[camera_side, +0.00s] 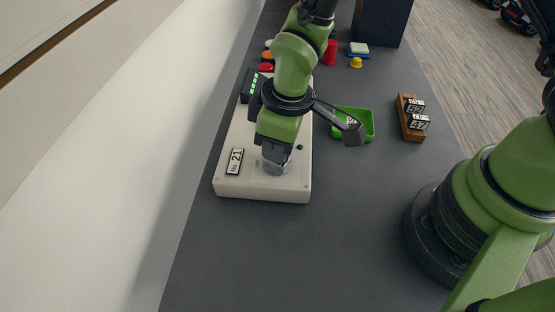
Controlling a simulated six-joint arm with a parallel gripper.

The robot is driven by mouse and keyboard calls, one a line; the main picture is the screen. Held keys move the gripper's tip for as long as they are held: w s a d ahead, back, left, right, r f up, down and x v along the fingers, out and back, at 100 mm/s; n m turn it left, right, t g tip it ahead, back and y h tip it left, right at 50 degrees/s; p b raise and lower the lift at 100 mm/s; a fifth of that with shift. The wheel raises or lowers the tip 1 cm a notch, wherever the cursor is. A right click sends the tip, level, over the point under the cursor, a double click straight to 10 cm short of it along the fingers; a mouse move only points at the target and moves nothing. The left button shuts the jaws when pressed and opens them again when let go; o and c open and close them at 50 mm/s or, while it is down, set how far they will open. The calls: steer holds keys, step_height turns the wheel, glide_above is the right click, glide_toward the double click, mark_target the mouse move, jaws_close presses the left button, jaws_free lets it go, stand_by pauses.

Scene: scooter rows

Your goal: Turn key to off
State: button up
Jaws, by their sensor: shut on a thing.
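A cream key-switch box (240,190) with a label "No. 21" (235,161) lies on the dark bench top. My gripper (274,162) points down at the front part of the box, over a round metal switch (276,168). It is shut there, on what seems to be the key. The key itself is hidden by the gripper, so I cannot tell which way it is turned. Small lettering shows just left of the switch.
A green tray (369,124) lies right of the box. A wooden holder with number blocks (411,130) stands further right. A red cylinder (330,53), a yellow piece (356,63) and several coloured discs sit behind. The front of the bench (290,260) is clear.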

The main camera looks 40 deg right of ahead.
steer(key=shift+n, duration=1.1)
steer(key=n, duration=0.3)
steer(key=shift+g+y, duration=0.3)
steer(key=o, duration=1.3)
steer(key=shift+o, duration=0.2)
steer(key=shift+r, duration=0.1)
steer(key=shift+r, duration=3.4)
